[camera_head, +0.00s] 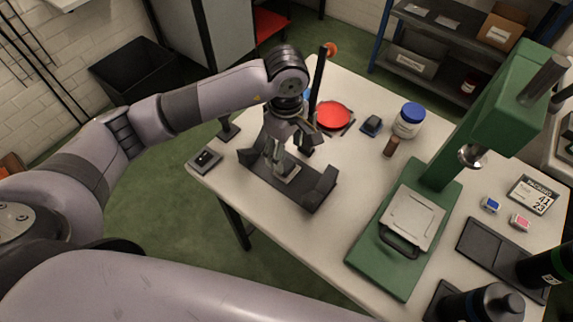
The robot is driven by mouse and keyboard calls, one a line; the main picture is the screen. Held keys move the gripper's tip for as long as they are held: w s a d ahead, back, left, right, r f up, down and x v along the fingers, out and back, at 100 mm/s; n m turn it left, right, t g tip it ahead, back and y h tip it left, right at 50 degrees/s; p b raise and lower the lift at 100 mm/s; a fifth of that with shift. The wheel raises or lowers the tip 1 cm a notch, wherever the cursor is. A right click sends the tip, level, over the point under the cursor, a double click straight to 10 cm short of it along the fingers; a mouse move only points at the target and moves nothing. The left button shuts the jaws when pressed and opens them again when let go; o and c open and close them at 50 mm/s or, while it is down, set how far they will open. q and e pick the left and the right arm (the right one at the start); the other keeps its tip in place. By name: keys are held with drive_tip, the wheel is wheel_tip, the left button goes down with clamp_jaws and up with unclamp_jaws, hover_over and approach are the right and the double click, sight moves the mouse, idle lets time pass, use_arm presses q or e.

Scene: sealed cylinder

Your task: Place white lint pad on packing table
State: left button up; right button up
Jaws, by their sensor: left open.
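My left gripper (284,146) is open over a dark cradle (262,184) near the left edge of the packing table (318,221). A small pale flat piece (290,172) shows below the fingers at the cradle; it may be the white lint pad, but the fingers partly hide it. I cannot tell whether the fingers touch it. My right gripper is not in view.
A green press (437,177) with a pale square plate (411,217) stands on the right. A red round dish (334,115), a blue-lidded jar (409,120) and a brown vial (391,147) stand toward the back.

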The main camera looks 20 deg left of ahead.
sight(289, 166)
use_arm(q)
drive_tip(key=f, duration=0.1)
drive_tip(key=f+p, duration=0.1)
drive_tip(key=f, duration=0.2)
drive_tip(key=shift+s+d+f+p, duration=0.15)
drive_tip(key=shift+d+f+p, duration=0.2)
drive_tip(key=shift+d+p, duration=0.05)
drive_tip(key=shift+f, duration=0.45)
drive_tip(key=c, duration=1.2)
drive_tip(key=shift+r, duration=0.1)
drive_tip(key=shift+c, duration=0.2)
